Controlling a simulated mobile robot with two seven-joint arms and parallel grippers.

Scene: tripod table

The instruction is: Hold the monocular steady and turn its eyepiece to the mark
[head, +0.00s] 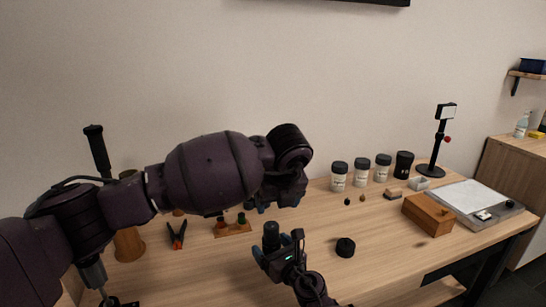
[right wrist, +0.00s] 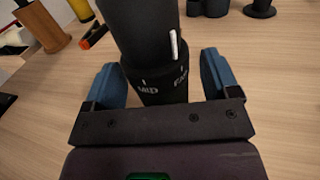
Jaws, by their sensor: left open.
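The monocular (head: 271,235) is a black cylinder standing upright near the table's front middle. In the right wrist view the monocular (right wrist: 150,50) shows a band lettered MID and FAR and a raised white line above the band, closer to the FAR tick. My right gripper (head: 278,250) is low around it; its blue fingers (right wrist: 160,85) stand on either side, with a visible gap on the right. Contact on the left is unclear. My left gripper (head: 279,204) is open and empty, above and behind the monocular, its fingers partly hidden by its wrist.
A round black piece (head: 345,247) lies right of the monocular. White jars (head: 339,177), a wooden box (head: 428,214) and a grey tray (head: 508,211) stand right. The table's front right is clear.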

